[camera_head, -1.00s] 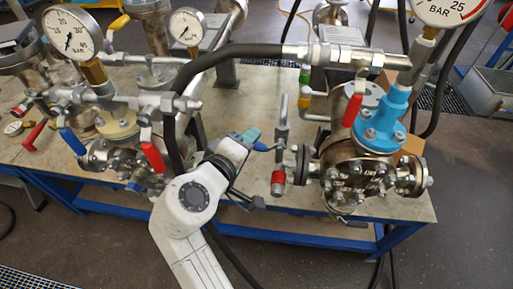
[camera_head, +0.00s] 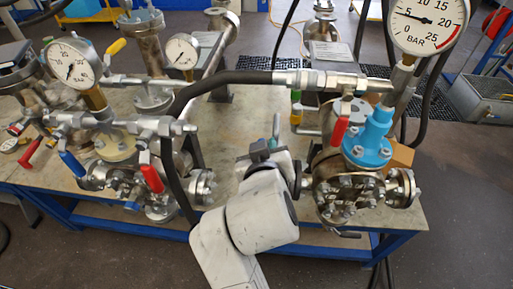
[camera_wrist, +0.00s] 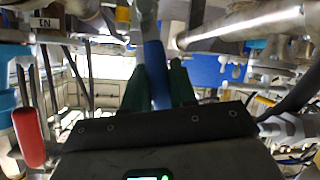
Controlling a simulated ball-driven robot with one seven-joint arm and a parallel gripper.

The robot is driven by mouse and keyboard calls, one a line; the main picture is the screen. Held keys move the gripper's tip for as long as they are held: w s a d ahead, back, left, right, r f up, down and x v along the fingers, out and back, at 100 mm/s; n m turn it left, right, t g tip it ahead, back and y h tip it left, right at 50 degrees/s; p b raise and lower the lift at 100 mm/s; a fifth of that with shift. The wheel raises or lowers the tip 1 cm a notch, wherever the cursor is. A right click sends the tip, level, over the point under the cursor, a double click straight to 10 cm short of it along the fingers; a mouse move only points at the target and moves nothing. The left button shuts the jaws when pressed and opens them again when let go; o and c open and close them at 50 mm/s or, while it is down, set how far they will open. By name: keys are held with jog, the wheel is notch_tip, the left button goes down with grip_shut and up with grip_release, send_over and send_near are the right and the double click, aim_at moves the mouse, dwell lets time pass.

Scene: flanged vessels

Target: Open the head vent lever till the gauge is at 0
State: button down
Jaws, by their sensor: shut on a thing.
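The vent lever's blue handle (camera_wrist: 153,52) stands upright between the dark green fingers of my gripper (camera_wrist: 157,84) in the wrist view. My gripper is shut on it. In the head view my white arm hides most of the gripper and the lever, just left of the right-hand vessel (camera_head: 352,190). The large pressure gauge (camera_head: 426,24) is at the top right, marked in BAR up to 25. Its needle points left, low on the scale at about 5, not at 0.
A turquoise fitting (camera_head: 369,140) and a red handle (camera_head: 340,131) are on the right vessel. A black hose (camera_head: 225,80) arches over from the left vessel group, which has red (camera_head: 151,177) and blue (camera_head: 70,162) handles. A red handle (camera_wrist: 28,135) shows close at left in the wrist view.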

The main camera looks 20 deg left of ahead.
jog(key=shift+w+d+m+y, duration=0.15)
jog(key=shift+d+m+y, duration=0.25)
jog(key=shift+d+m, duration=0.1)
jog(key=shift+w+d+m+y, duration=0.15)
jog(key=shift+d+m+y, duration=0.25)
jog(key=shift+d+m, duration=0.1)
jog(key=c, duration=1)
grip_release()
jog(key=b+v, duration=0.1)
jog(key=v, duration=1)
jog(key=shift+w, duration=0.15)
